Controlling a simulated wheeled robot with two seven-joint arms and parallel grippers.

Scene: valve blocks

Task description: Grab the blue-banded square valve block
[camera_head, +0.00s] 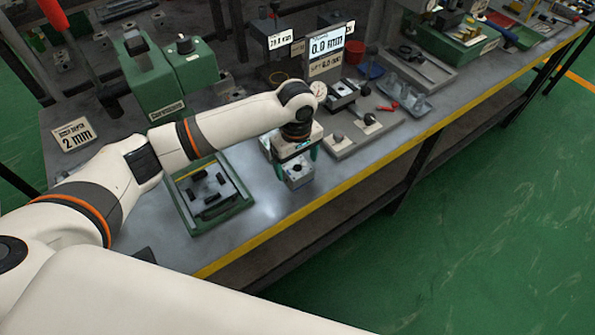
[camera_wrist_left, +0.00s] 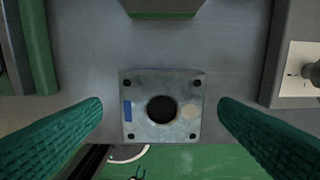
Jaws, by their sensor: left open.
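The square valve block (camera_wrist_left: 145,118) is a grey metal block with a dark round hole in its middle, small dark holes at its corners, a blue mark on its left and a pale disc on its right. In the head view the block (camera_head: 297,181) is near the bench's yellow front edge, under my left gripper (camera_head: 296,167). My left gripper is open, and its green fingers stand on either side of the block with gaps visible in the wrist view (camera_wrist_left: 160,106). I cannot tell the fingertips' height against the block. My right gripper is not in view.
A green tray (camera_head: 241,197) with dark parts lies left of the block. A grey plate with knobs (camera_head: 343,150) and a display reading 0.0 mm (camera_head: 326,46) stand to the right and behind. A green machine (camera_head: 155,82) stands at the back left. Bare bench shows around the block.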

